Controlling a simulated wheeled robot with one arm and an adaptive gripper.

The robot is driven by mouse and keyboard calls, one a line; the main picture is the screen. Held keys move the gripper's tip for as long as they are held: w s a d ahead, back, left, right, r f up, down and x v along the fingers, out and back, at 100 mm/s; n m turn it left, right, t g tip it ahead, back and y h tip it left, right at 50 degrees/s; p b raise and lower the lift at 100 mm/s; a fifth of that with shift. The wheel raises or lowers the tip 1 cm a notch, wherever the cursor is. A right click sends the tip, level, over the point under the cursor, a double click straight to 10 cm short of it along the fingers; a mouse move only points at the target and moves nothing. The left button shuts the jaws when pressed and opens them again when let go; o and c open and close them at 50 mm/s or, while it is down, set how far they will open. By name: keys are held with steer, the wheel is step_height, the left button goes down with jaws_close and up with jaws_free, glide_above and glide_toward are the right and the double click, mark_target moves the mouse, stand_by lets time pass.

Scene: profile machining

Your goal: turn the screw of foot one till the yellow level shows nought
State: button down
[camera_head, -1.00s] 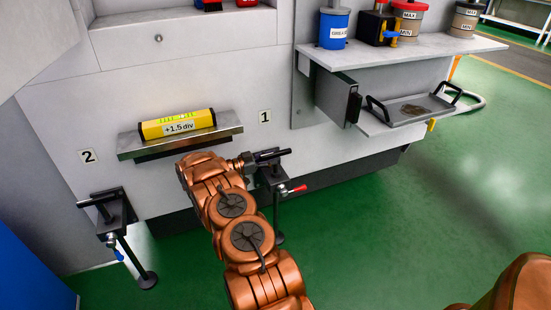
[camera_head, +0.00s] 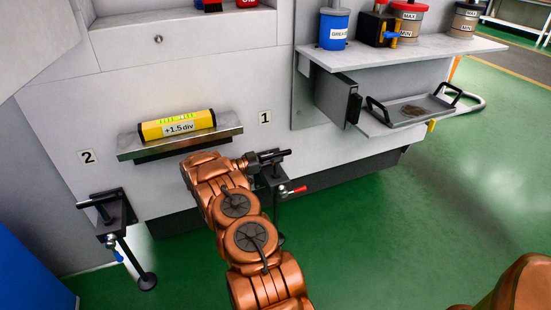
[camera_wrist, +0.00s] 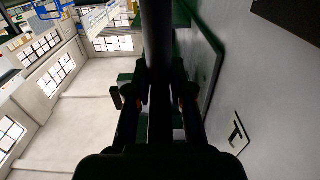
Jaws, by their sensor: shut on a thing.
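The yellow level (camera_head: 177,124) lies on a metal ledge (camera_head: 226,134) on the machine's front, and its display reads +1.5 div. Foot one (camera_head: 272,178) is below and right of the label "1", with a dark crossbar on its screw (camera_head: 273,155) and a red-tipped lever at its side. My gripper (camera_head: 256,160) reaches it from the left and is shut on the crossbar handle. In the wrist view the dark bar (camera_wrist: 157,50) runs up between the gripper's two fingers. The fingertips are small in the head view and dark in the wrist view.
Foot two (camera_head: 118,215), with its own crossbar and a blue-tipped lever, stands at the left by the label "2". A shelf with pots (camera_head: 400,55) and a tray (camera_head: 415,108) jut out at the right. Green floor (camera_head: 400,220) is free in front.

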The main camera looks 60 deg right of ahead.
steer(key=shift+s+a+n+t+h+p, duration=0.1)
steer(key=shift+n+t+h+p, duration=0.3)
steer(key=shift+n+t, duration=0.2)
steer(key=shift+n+t+h, duration=0.3)
steer(key=shift+n+t, duration=0.1)
steer(key=shift+t, duration=0.3)
steer(key=shift+s+n+t+h+p, duration=0.1)
steer(key=shift+n+t+h+p, duration=0.4)
steer(key=shift+n+t, duration=0.8)
steer(key=n+t, duration=0.1)
steer(key=t, duration=0.3)
steer(key=shift+s+f+n+h, duration=0.1)
steer(key=shift+n+h, duration=0.2)
steer(key=shift+n, duration=0.1)
steer(key=shift+n+t, duration=1.2)
steer(key=shift+t, duration=0.8)
steer(key=c, duration=1.1)
jaws_free()
